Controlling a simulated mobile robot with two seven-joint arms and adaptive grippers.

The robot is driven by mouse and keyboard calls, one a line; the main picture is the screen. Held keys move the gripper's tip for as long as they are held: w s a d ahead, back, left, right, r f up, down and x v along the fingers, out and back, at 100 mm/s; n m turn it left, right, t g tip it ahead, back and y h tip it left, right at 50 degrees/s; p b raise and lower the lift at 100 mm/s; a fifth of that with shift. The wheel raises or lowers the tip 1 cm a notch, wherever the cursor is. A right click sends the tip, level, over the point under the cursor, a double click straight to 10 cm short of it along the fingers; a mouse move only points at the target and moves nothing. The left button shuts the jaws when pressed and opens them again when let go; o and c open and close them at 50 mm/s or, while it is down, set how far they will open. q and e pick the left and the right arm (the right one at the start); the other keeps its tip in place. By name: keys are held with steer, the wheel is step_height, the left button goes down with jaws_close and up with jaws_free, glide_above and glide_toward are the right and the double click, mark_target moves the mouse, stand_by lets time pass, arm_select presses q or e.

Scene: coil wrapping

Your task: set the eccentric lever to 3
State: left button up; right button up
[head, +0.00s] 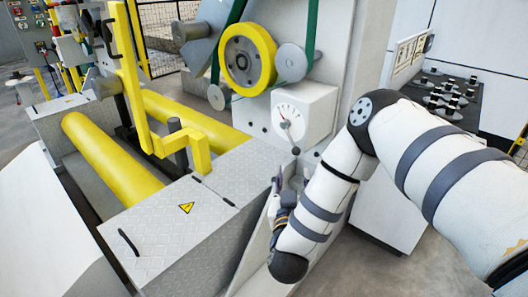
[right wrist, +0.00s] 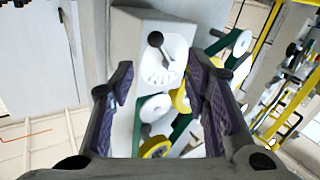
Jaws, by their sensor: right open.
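The eccentric lever (head: 296,151) is a short rod with a dark ball knob. It hangs down in front of a white dial plate (head: 288,121) on a light grey box (head: 318,104); the scale numbers are too small to read. My right gripper (head: 291,181) is open just below the knob, fingers pointing up towards it, and looks empty. In the right wrist view the knob (right wrist: 155,39) and dial plate (right wrist: 163,72) appear beyond the gap between the two open fingers (right wrist: 160,85), apart from them. My left gripper is not in view.
A yellow wheel (head: 248,60) with a green belt (head: 311,30) is above left of the dial box. Yellow rollers (head: 112,158) and a yellow bent bar (head: 135,90) stand at left. A metal tread-plate cover (head: 165,228) lies left of my right arm.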

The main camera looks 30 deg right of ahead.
mark_target(296, 153)
steer(key=x, duration=0.5)
steer(key=b+x, duration=0.1)
steer(key=x, duration=0.4)
steer(key=shift+w+d, duration=0.15)
steer(key=shift+d, duration=0.4)
jaws_close()
